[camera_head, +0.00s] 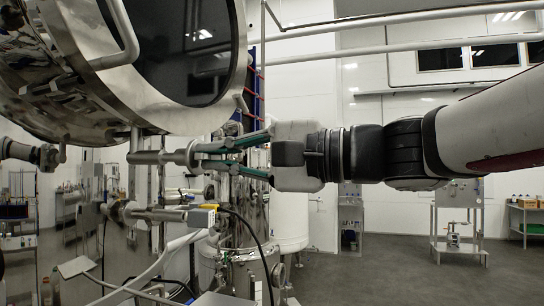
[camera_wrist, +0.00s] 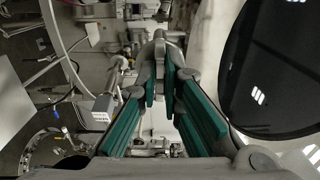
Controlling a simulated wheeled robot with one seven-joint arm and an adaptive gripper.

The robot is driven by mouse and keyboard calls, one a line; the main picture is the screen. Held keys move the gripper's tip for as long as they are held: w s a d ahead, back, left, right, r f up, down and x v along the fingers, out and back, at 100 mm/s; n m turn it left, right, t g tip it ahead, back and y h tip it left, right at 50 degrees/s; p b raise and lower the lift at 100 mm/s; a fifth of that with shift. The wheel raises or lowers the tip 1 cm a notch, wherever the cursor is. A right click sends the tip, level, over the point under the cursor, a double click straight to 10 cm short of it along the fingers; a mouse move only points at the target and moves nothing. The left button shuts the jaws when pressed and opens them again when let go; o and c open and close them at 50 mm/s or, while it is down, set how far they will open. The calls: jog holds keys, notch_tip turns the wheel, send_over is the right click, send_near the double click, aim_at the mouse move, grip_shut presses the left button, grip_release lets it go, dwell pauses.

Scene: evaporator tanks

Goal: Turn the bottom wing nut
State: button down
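A metal fitting (camera_head: 193,153) with a rounded end sits at the end of a horizontal pipe below the tank's round door. It may be the bottom wing nut, but its wings are not clear. My gripper (camera_head: 208,156) reaches in from the right with its green-padded fingers, one above the other, tips at the fitting. In the wrist view, my gripper (camera_wrist: 161,88) has its pads apart with a narrow gap. The grey metal fitting (camera_wrist: 159,38) shows just beyond the tips. I cannot tell whether the fingers touch it.
The steel tank with its dark round door (camera_head: 185,50) hangs just above my gripper; the door (camera_wrist: 285,70) fills the right of the wrist view. Open floor (camera_head: 390,275) is at right.

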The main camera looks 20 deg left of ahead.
jog(key=shift+w+f+n+b, duration=0.15)
jog(key=shift+n+b, duration=0.25)
jog(key=shift+b, duration=0.45)
jog(key=shift+n+b, duration=0.7)
jog(key=shift+b, duration=0.35)
jog(key=shift+n+b, duration=0.5)
jog(key=shift+b, duration=0.5)
jog(key=shift+n+b, duration=0.5)
jog(key=shift+b, duration=0.45)
